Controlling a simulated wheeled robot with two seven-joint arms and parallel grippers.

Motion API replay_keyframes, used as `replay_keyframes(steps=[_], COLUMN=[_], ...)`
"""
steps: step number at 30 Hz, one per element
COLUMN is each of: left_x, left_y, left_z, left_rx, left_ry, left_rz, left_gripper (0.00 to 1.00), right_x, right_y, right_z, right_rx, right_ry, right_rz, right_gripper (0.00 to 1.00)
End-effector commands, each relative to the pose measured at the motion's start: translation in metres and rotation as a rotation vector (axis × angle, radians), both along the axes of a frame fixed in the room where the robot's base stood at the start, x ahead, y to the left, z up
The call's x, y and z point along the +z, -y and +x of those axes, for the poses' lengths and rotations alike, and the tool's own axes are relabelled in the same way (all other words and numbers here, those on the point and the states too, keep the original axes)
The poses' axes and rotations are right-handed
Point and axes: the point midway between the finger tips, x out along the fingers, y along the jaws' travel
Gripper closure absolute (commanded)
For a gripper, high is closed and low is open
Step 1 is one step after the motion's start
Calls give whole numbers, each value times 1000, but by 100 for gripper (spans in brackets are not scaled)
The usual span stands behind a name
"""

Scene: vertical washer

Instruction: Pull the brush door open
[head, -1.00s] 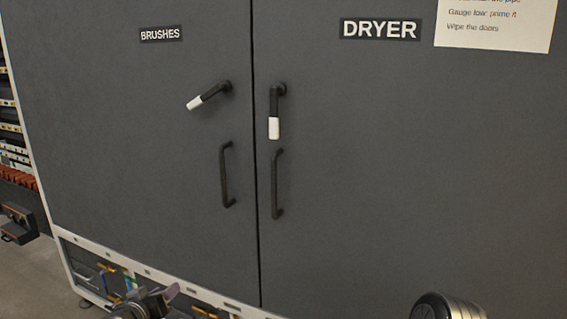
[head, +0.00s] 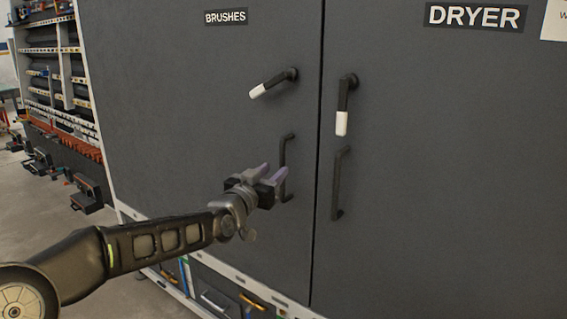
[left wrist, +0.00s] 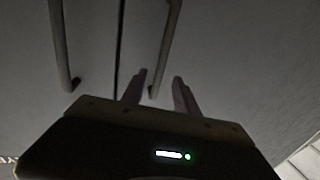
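The brush door (head: 190,110) is a dark grey panel labelled BRUSHES, flush with the dryer door. Its lever (head: 273,83), black with a white tip, slants down to the left. Below it is the black vertical bar handle (head: 285,165) of the brush door, which also shows in the left wrist view (left wrist: 167,50). My left gripper (head: 273,171) is open, its two purple fingers pointing at this bar. In the left wrist view, the bar's end appears between the fingers (left wrist: 158,78). I cannot tell if they touch it. My right gripper is out of view.
The dryer door (head: 440,150) is on the right, with its lever (head: 345,105) hanging nearly straight down and its bar handle (head: 338,183) close to the brush one. Shelving (head: 55,70) stands at far left. Open floor (head: 35,215) lies left of the cabinet.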

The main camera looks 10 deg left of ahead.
Motion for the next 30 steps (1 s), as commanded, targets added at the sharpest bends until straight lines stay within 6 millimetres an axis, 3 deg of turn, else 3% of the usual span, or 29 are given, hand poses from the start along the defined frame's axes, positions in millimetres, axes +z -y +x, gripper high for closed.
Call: replay_keyframes(steps=[12,23,30], left_x=[1,-1,-1], left_y=[11,12,12], left_z=[56,62,62], left_rx=[-1,0,0], left_ry=[-1,-2,-2], left_rz=[-2,1,0], left_gripper=[64,64,84], right_x=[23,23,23], right_y=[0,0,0], right_z=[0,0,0], right_rx=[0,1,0], right_ry=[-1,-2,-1], right_rz=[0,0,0], right_gripper=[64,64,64])
